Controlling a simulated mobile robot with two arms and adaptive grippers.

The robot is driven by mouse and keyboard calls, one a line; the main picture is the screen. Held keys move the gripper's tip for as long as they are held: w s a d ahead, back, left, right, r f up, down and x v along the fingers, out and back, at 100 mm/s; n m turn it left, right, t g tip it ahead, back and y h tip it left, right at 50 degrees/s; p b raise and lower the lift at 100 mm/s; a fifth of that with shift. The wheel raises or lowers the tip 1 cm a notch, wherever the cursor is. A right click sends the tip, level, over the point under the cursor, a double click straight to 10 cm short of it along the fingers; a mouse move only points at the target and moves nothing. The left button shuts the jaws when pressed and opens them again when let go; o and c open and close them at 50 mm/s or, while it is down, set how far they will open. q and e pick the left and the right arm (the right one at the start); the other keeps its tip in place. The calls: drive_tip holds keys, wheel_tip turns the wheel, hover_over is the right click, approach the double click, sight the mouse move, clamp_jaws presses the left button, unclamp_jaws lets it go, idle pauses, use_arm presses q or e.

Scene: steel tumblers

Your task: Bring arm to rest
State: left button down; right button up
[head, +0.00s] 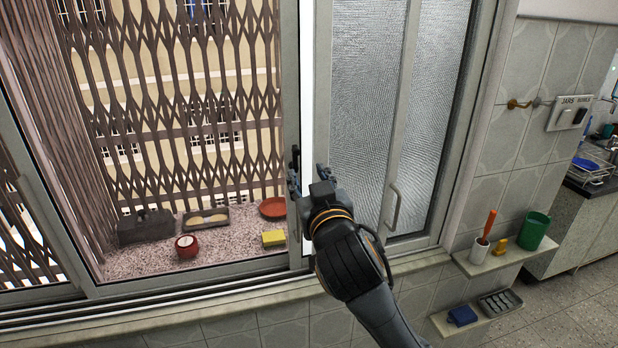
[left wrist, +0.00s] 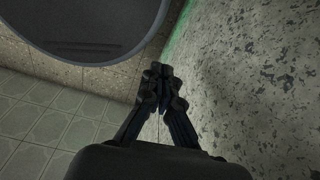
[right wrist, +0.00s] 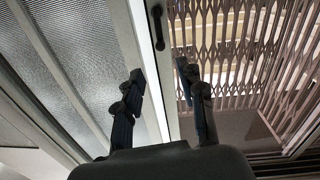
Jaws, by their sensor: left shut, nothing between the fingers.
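My right gripper (head: 307,178) is at the upright edge of the sliding window frame (head: 308,80), with a dark latch beside it. In the right wrist view its fingers (right wrist: 160,80) are spread apart, one on each side of the frame edge. I cannot tell whether they touch it. My left gripper (left wrist: 162,85) shows only in the left wrist view. Its fingers are together and empty, pointing down over a speckled surface (left wrist: 250,80) and a tiled wall (left wrist: 40,120).
The sill beyond the open window holds a red round pot (head: 187,246), a yellow sponge (head: 273,238), an orange dish (head: 272,208) and trays. Two small wall shelves at the right hold a green cup (head: 534,231) and a blue cloth (head: 462,315). A large dark round object (left wrist: 95,25) is near my left gripper.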

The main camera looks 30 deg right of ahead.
idle(0.3)
drive_tip(key=s+a+f+n+g+y, duration=0.1)
drive_tip(key=s+a+f+g+y, duration=0.2)
drive_tip(key=f, duration=0.9)
drive_tip(key=s+a+f+n+g+y, duration=0.15)
drive_tip(key=s+f+g, duration=0.3)
drive_tip(key=f, duration=0.75)
drive_tip(key=s+a+f+n+g+y, duration=0.1)
drive_tip(key=s+a+f+g, duration=0.2)
drive_tip(key=s+f, duration=0.5)
drive_tip(key=s+a+f+n+g+y, duration=0.1)
drive_tip(key=s+a+f+g, duration=0.2)
drive_tip(key=s+f, duration=0.5)
drive_tip(key=s+f+b, duration=0.3)
drive_tip(key=f+b, duration=0.1)
drive_tip(key=f, duration=2.4)
drive_tip(key=s+d+f+g+b, duration=0.2)
drive_tip(key=s+f, duration=1.4)
drive_tip(key=f, duration=0.2)
drive_tip(key=shift+s+d, duration=0.2)
drive_tip(key=shift+d, duration=0.15)
